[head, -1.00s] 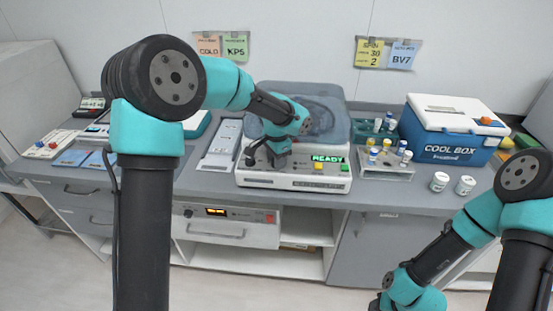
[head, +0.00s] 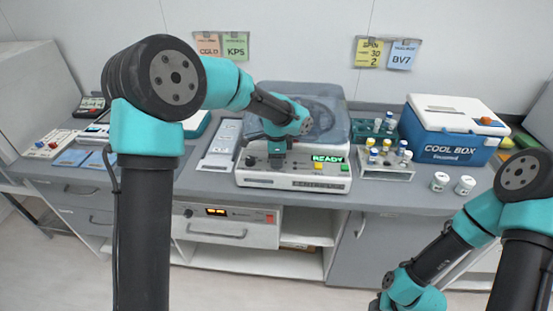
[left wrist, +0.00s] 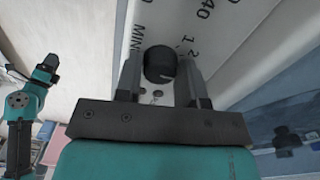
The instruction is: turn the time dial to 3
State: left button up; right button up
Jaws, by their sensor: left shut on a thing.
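The centrifuge (head: 240,179) stands on the counter, with a green READY display on its front panel. My left gripper (head: 276,163) is at the panel's left part and hides the dial there in the head view. In the left wrist view its two fingers (left wrist: 163,80) are shut on the black time dial (left wrist: 160,63), one on each side. Printed marks MIN, 1, 2 and 40 show around it; the dial's pointer is not clear. Another black knob (head: 249,161) is uncovered to the left. My right gripper (head: 380,304) is low at the bottom edge, its jaws unclear.
Yellow and green buttons sit under the display. A tube rack (head: 389,172), two white jars and a blue cool box (head: 452,150) stand to the right. A long pale tray (head: 219,150) lies left of the centrifuge. A yellow note (head: 369,53) hangs on the wall.

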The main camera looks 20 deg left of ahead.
dwell(0.3)
pick_arm(q)
jog(key=o, duration=0.9)
notch_tip(320, 180, up, 17)
jog(key=shift+r, duration=0.2)
jog(key=shift+f, duration=0.1)
jog(key=s+a+f+n+h, duration=0.1)
jog(key=s+f+n, duration=0.4)
jog(key=s+f, duration=0.4)
jog(key=s+a+f+n+h, duration=0.1)
jog(key=s+f+n, duration=0.5)
jog(key=f, duration=1.6)
jog(key=s+a+f+n+h, duration=0.1)
jog(key=s+f+n, duration=0.4)
jog(key=s+f, duration=0.6)
notch_tip(320, 180, down, 5)
jog(key=shift+s+a+f+t+h, duration=0.15)
jog(key=shift+s+a+t+h, duration=0.2)
jog(key=shift+a, duration=0.45)
